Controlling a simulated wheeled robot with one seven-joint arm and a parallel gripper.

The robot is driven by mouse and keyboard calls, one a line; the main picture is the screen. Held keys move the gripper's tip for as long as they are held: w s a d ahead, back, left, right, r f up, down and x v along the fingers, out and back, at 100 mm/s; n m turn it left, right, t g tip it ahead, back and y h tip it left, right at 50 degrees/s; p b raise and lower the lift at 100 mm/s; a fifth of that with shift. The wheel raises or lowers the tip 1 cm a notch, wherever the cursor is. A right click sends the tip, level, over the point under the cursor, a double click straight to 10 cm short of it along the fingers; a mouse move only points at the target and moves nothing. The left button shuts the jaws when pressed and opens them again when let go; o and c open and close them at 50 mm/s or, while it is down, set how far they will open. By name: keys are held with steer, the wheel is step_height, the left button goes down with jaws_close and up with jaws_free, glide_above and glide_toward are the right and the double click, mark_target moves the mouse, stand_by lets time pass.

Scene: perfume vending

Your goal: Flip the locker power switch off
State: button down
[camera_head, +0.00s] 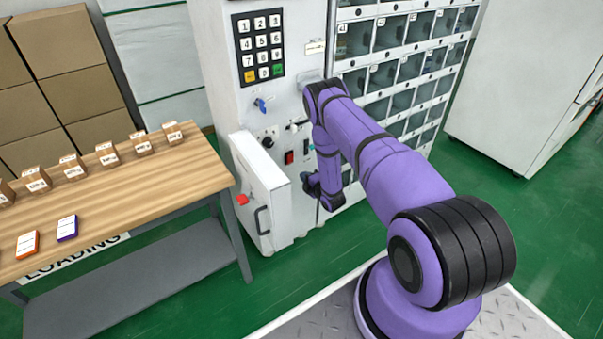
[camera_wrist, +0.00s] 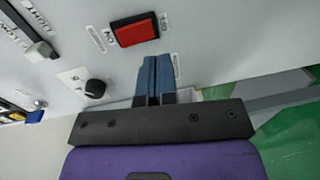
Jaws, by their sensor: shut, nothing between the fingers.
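A keypad (camera_head: 258,46) is above. An open white door (camera_head: 262,190) juts out at the left. A wooden table (camera_head: 120,200) with small boxes stands further left.

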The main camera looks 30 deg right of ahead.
steer(key=s+f, duration=0.1)
steer(key=s, duration=0.5)
steer(key=shift+s+d, duration=0.1)
steer(key=shift+s, duration=0.05)
stand_by(0.4)
